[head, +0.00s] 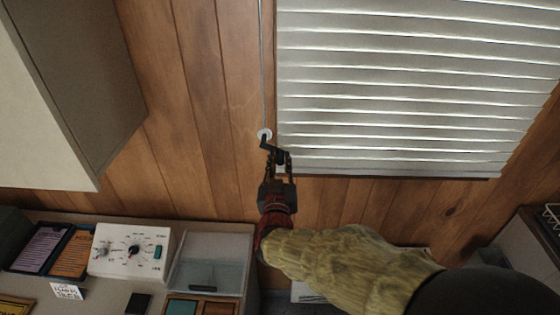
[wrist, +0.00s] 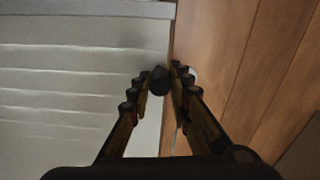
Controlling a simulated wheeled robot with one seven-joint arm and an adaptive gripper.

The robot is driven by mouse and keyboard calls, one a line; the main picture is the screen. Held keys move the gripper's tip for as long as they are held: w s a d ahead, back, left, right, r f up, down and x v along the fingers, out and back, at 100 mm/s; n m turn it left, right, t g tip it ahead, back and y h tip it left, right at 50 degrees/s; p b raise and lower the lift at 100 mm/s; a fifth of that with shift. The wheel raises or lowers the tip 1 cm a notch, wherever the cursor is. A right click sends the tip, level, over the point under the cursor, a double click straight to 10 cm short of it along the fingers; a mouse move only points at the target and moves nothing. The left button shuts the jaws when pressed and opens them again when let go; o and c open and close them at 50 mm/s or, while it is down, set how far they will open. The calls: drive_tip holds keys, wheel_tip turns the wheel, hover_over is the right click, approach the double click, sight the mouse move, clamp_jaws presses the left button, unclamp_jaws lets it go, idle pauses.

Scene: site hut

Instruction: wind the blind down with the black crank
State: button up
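The black crank (head: 266,144) sits on a small round white mount (head: 264,134) on the wood wall, just left of the blind's lower left corner. Its arm slants down and right to a dark knob. My gripper (head: 280,158) reaches up from below, with one finger on each side of the knob. In the wrist view the crank's knob (wrist: 159,80) fills the narrow gap between the fingertips (wrist: 161,74), which look closed on it. The white slatted blind (head: 390,90) hangs at the upper right, its bottom rail (head: 390,176) level with my fingers.
A thin rod (head: 262,60) runs up the wall from the mount. A pale cabinet (head: 75,80) hangs at upper left. Below it a counter holds a white control box (head: 130,250), a clear-lidded tray (head: 210,262) and cards. A dark-edged unit (head: 540,235) stands at right.

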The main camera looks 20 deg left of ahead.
clamp_jaws()
drive_tip(key=shift+f, duration=0.1)
drive_tip(key=shift+f+m+b, duration=0.1)
drive_tip(key=shift+m+b, duration=0.3)
drive_tip(key=shift+b, duration=0.05)
drive_tip(key=o, duration=0.5)
unclamp_jaws()
drive_tip(key=shift+a, duration=0.1)
drive_tip(key=shift+s, duration=0.1)
